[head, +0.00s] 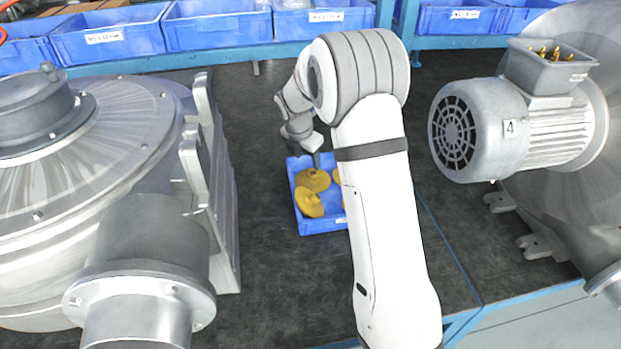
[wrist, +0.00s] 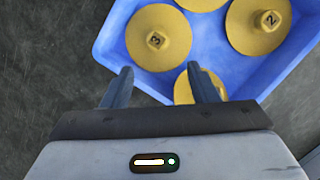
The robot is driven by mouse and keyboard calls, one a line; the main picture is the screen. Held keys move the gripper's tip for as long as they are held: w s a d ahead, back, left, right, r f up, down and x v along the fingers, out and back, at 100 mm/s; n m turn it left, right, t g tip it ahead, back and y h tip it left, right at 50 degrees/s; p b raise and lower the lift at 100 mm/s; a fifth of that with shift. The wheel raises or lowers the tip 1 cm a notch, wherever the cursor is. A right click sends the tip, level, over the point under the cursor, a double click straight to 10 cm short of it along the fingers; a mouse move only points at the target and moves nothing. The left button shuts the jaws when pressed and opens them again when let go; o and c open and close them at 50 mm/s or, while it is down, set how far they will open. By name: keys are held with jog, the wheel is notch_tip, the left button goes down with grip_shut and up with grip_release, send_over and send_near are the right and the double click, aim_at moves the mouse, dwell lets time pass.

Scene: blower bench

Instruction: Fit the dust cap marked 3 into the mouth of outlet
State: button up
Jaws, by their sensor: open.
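The yellow dust cap marked 3 (wrist: 158,40) lies in the blue tray (wrist: 112,35) in the wrist view, its number on the central knob. My gripper (wrist: 162,84) is open and empty, its two fingers pointing towards this cap and apart from it. In the head view my gripper (head: 312,152) is over the far edge of the tray (head: 322,226); the cap numbers cannot be read there. A flanged outlet pipe (head: 140,295) is on the left blower, its mouth facing away from view. Another pipe end (head: 606,282) shows at the lower right.
A cap marked 2 (wrist: 258,24) and other yellow caps share the tray. The left blower (head: 90,200) and the right blower's motor (head: 485,130), labelled 4, flank the dark bench top (head: 275,275). Blue bins (head: 200,28) line the back.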

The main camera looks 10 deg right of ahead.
aim_at(313, 173)
jog(key=shift+n, duration=0.7)
jog(key=x, duration=0.9)
jog(key=shift+w+d+f+p, duration=0.15)
jog(key=shift+w+d+p, duration=0.15)
jog(key=shift+w, duration=0.1)
jog(key=shift+c, duration=0.5)
jog(key=c, duration=1)
jog(key=shift+o, duration=0.2)
notch_tip(313, 173, up, 10)
